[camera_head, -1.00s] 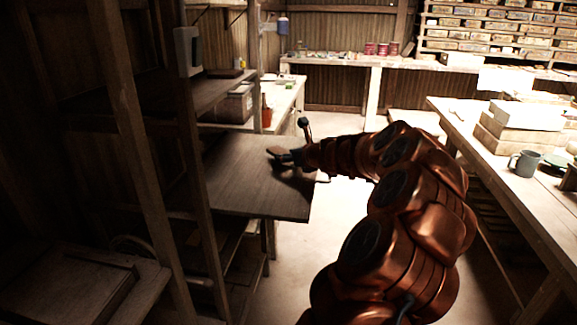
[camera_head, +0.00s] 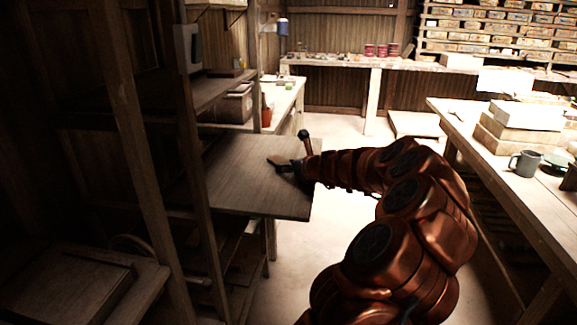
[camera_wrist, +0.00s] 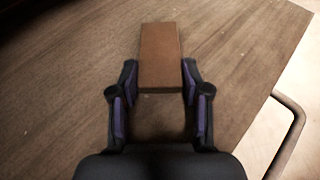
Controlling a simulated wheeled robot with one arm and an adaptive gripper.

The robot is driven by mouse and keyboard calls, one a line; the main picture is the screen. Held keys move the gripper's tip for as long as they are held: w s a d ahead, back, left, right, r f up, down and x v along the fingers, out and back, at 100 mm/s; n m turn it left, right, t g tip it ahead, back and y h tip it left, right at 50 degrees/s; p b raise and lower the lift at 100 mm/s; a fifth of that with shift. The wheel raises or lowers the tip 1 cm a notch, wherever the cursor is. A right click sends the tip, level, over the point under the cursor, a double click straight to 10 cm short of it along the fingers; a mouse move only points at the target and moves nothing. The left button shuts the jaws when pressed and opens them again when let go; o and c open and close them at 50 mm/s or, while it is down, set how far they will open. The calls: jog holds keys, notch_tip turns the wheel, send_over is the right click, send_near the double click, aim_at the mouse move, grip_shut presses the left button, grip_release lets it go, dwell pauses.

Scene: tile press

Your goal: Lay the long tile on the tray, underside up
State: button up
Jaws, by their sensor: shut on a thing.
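The long tile (camera_wrist: 161,55) is a plain brown oblong block in the wrist view. Its near end lies between the fingertips of my gripper (camera_wrist: 159,80), which is shut on it, and its far end points away from me. In the head view the tile (camera_head: 279,161) is small and dark at the end of my gripper (camera_head: 291,166), over a wooden board (camera_head: 245,195). I cannot tell whether the tile touches the board, or which face is up. No separate tray is clear in these views.
A wooden rack post (camera_head: 195,150) stands left of the board. The board's right edge borders open floor (camera_head: 340,240). A curved metal bar (camera_wrist: 290,135) shows beside the board. A workbench with a mug (camera_head: 524,163) and boxes stands at the right.

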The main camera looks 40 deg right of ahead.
jog(key=shift+a+f, duration=0.1)
jog(key=shift+f, duration=0.4)
jog(key=o, duration=1.3)
jog(key=shift+a+f, duration=0.15)
jog(key=shift+f, duration=0.05)
jog(key=shift+o, duration=0.2)
jog(key=shift+f, duration=0.2)
jog(key=shift+r, duration=0.55)
jog(key=v, duration=0.4)
jog(key=p+v, duration=0.1)
jog(key=v, duration=0.3)
jog(key=r+v, duration=0.1)
jog(key=v, duration=0.3)
jog(key=shift+w+d+r, duration=0.1)
jog(key=shift+d, duration=0.15)
